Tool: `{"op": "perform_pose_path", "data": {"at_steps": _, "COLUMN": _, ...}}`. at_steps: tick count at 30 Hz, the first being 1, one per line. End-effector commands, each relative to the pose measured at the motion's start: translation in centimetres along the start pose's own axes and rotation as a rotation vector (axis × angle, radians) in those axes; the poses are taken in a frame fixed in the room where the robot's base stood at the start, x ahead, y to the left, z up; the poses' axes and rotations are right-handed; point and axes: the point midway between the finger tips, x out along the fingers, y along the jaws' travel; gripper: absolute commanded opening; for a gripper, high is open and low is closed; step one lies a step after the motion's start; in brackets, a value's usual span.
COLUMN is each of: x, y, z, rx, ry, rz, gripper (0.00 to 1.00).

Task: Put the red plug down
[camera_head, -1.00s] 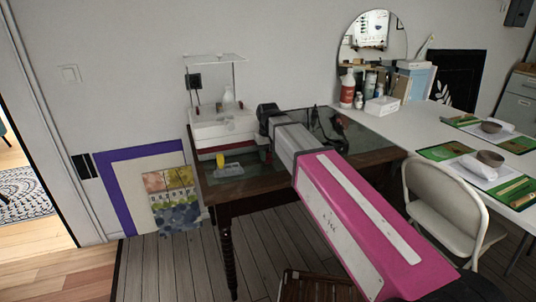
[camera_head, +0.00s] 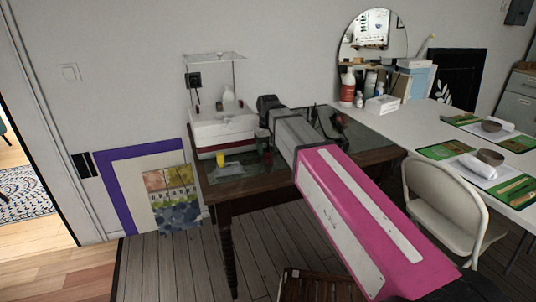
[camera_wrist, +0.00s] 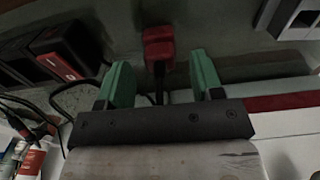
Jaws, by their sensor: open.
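The red plug (camera_wrist: 158,48) is in the wrist view, just beyond my fingertips, with a dark cable or stem running from it back between the fingers. My gripper (camera_wrist: 161,80) has two green fingers standing wide apart, one on each side of the plug's line. Neither finger touches the plug. The plug appears to rest on the dark table surface, but its contact is hard to judge. In the head view my gripper (camera_head: 264,142) points down over the dark glass-topped table (camera_head: 240,184), beside a white and red box; the plug is too small to make out surely there.
A black block with a red label (camera_wrist: 68,60) and dark cables lie left of the plug in the wrist view. A grey-white device (camera_wrist: 293,16) is at upper right. In the head view, a yellow cup (camera_head: 220,159) and the white box (camera_head: 221,130) stand left of my gripper.

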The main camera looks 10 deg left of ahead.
Motion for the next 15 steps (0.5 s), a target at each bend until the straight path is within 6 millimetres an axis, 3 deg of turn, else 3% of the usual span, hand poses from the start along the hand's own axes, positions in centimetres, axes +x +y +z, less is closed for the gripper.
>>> {"op": "perform_pose_path", "data": {"at_steps": 9, "x": -5.8, "y": 0.0, "z": -0.1, "rx": 0.0, "ry": 0.002, "rz": 0.0, "gripper": 0.6}}
{"op": "perform_pose_path", "data": {"at_steps": 15, "x": -8.5, "y": 0.0, "z": -0.1, "rx": 0.0, "ry": 0.001, "rz": 0.0, "gripper": 0.6}}
